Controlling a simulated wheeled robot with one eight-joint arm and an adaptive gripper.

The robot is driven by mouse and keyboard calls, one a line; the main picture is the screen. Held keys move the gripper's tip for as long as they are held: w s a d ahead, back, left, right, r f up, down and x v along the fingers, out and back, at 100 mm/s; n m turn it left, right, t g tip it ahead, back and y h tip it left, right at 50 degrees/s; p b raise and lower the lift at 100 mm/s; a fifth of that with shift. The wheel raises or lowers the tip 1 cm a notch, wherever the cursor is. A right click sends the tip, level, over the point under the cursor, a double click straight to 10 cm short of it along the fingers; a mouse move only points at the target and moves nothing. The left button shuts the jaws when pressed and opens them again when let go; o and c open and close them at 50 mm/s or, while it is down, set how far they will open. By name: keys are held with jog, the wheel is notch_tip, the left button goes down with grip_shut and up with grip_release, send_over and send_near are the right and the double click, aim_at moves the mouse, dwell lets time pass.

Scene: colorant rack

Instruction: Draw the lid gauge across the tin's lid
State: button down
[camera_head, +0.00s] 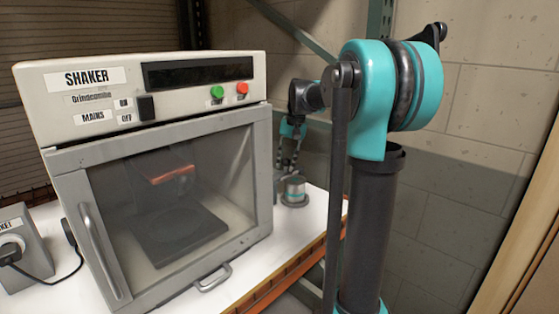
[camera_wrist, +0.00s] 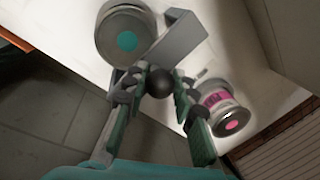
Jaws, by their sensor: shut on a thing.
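My gripper (camera_wrist: 161,76) is shut on a black ball-shaped knob (camera_wrist: 159,84), which appears to belong to the lid gauge. A grey angular piece (camera_wrist: 180,38), seemingly the gauge's body, lies just beyond the fingertips. A round tin with a teal dot on its pale lid (camera_wrist: 127,41) is at upper left in the wrist view, close beside the grey piece; whether they touch I cannot tell. In the head view, my gripper (camera_head: 289,158) points down above a tin with a teal band (camera_head: 295,187) on the white bench; the gauge is too small to make out there.
A second tin with a magenta label (camera_wrist: 216,100) is right of my gripper in the wrist view. The shaker cabinet (camera_head: 150,160), its glass door shut, stands left of the teal tin. A grey box with a cable (camera_head: 18,245) is at far left. A wall rises behind the bench.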

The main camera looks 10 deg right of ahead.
jog(key=s+d, duration=0.1)
jog(key=s, duration=0.1)
jog(key=s+d, duration=0.4)
jog(key=shift+s, duration=0.4)
jog(key=c, duration=1.2)
grip_release()
jog(key=shift+r, duration=0.1)
jog(key=r, duration=0.4)
jog(key=d+r, duration=0.1)
jog(key=r, duration=0.2)
jog(key=d+r, duration=0.1)
jog(key=r, duration=0.3)
jog(key=shift+s+d+r, duration=0.1)
jog(key=shift+s+r, duration=0.2)
jog(key=shift+s, duration=0.1)
jog(key=shift+s, duration=0.1)
